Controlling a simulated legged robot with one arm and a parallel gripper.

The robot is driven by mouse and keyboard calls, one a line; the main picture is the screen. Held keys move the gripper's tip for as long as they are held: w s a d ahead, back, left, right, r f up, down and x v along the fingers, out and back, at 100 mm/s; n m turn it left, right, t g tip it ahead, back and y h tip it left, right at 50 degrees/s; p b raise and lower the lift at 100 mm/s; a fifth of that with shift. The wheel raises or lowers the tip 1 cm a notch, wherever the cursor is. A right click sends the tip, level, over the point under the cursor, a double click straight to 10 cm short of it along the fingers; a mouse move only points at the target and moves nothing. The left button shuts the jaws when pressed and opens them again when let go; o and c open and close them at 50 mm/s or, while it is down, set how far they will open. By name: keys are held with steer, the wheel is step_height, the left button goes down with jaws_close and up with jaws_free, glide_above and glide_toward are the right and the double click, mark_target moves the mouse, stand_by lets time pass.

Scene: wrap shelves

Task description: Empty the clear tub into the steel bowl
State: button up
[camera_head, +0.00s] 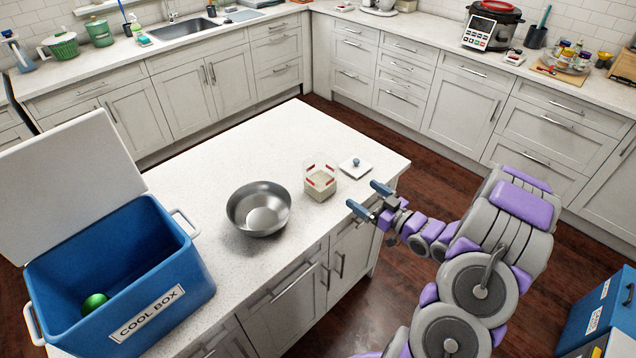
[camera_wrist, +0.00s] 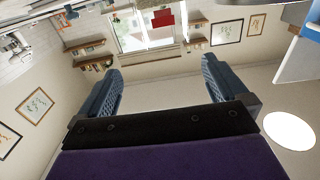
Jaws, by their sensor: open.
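The clear tub (camera_head: 320,180) stands upright on the white island top, with red marks on its sides and pale contents inside. The steel bowl (camera_head: 259,208) sits on the island left of the tub. Its inside shows a bright round patch at the bottom.
A blue cool box (camera_head: 115,275) with its lid open stands at the island's left, a green ball (camera_head: 95,303) inside. Counters with a sink (camera_head: 187,28) and a cooker (camera_head: 492,27) line the walls. The island top (camera_head: 285,140) behind the bowl is clear.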

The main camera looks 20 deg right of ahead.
steer(key=b, duration=0.1)
glide_toward(330, 175)
steer(key=x, duration=0.3)
steer(key=b+x, duration=0.1)
steer(key=x, duration=0.3)
steer(key=shift+w, duration=0.95)
steer(key=shift+w+a, duration=0.3)
steer(key=shift+a, duration=0.1)
steer(key=shift+b+x, duration=1)
steer(key=shift+x, duration=1.35)
steer(key=shift+d+r, duration=0.1)
steer(key=shift+r, duration=0.1)
steer(key=shift+w, duration=0.1)
steer(key=c, duration=1.6)
